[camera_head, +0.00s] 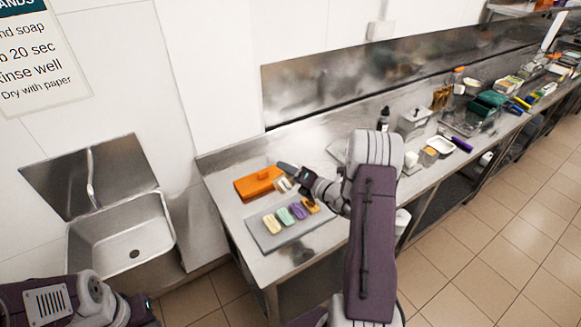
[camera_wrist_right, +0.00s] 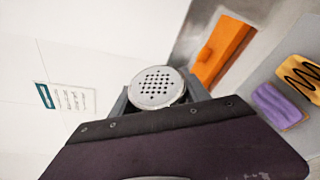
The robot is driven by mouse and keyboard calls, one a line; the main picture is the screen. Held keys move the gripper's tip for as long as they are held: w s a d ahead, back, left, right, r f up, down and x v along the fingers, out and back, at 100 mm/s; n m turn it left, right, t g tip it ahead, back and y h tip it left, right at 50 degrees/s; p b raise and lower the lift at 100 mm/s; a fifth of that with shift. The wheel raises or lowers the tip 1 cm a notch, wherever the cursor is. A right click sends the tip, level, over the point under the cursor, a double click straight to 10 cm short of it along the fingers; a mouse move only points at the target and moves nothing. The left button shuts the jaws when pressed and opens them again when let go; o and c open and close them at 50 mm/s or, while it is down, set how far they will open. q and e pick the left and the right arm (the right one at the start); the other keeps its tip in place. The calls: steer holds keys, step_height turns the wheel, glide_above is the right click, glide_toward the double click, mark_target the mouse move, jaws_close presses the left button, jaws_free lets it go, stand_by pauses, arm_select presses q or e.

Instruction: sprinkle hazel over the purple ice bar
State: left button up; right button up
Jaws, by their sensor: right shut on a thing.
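The purple ice bar (camera_head: 298,211) lies in a row of bars on a grey tray (camera_head: 292,239), between a mint bar (camera_head: 285,216) and an orange bar with dark drizzle (camera_head: 311,206). It also shows at the right of the right wrist view (camera_wrist_right: 278,105). My right gripper (camera_wrist_right: 157,100) is shut on a round shaker with a perforated metal lid (camera_wrist_right: 157,86). In the head view the right gripper (camera_head: 287,176) is above the counter, behind the bars. No grains show on the purple bar. Only part of my left arm shows at lower left; its fingers are out of frame.
An orange block-like item (camera_head: 258,183) lies behind the tray. A yellow bar (camera_head: 271,223) is at the row's left end. A sink (camera_head: 122,240) is left of the counter. Containers (camera_head: 414,121) and tools crowd the counter farther right.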

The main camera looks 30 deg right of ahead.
step_height(320, 180, down, 10)
steer(key=m+t+y+b, duration=0.1)
steer(key=m+t+b, duration=0.3)
steer(key=m+b, duration=0.5)
steer(key=shift+r+m, duration=0.2)
steer(key=shift+m, duration=1)
steer(key=shift+w, duration=0.1)
